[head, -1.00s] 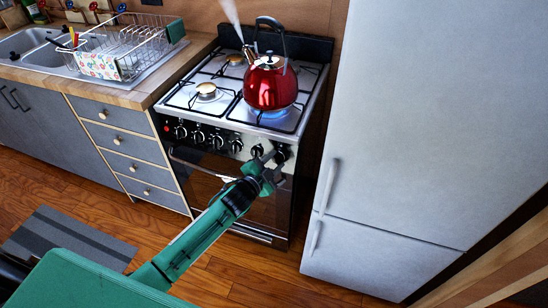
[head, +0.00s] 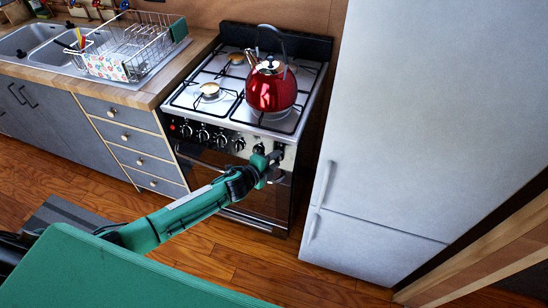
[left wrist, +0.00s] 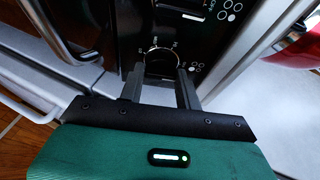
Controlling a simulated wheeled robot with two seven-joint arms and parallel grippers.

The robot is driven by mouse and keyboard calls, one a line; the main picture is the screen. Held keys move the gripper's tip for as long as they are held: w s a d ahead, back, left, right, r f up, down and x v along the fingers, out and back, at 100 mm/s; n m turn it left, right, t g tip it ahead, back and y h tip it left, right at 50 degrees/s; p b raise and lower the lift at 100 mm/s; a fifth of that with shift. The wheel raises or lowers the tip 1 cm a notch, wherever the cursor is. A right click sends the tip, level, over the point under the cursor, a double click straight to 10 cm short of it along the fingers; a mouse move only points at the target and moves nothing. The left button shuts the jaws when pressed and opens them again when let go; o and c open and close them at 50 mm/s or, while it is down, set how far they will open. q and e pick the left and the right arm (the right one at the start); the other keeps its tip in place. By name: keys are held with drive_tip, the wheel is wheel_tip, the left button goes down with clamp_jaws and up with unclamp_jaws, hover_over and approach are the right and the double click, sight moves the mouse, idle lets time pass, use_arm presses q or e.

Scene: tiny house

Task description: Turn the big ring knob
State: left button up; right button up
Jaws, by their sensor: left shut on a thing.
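The big ring knob is the right-end knob on the stove's front panel. In the left wrist view the knob (left wrist: 160,57) shows as a dark dial with a light ring, between my finger tips. My left gripper (head: 272,160) reaches the panel's right end and hides most of that knob in the head view. It also shows in the left wrist view (left wrist: 159,75), its two dark fingers on either side of the knob, shut on it. The red kettle (head: 271,92) stands on the front right burner, with no steam and no flame visible. My right gripper is not in view.
The stove (head: 207,94) has several other knobs (head: 203,134) left of my gripper and an oven door below. A white fridge (head: 400,130) stands close on the right. A counter (head: 150,98) with a dish rack (head: 130,50) is on the left.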

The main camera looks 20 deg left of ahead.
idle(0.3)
use_arm(q)
drive_tip(key=o, duration=1)
drive_tip(key=shift+s, duration=0.1)
drive_tip(key=b+v, duration=0.1)
drive_tip(key=v, duration=1.2)
drive_tip(key=shift+s+a+r, duration=0.15)
drive_tip(key=shift+s+a, duration=0.05)
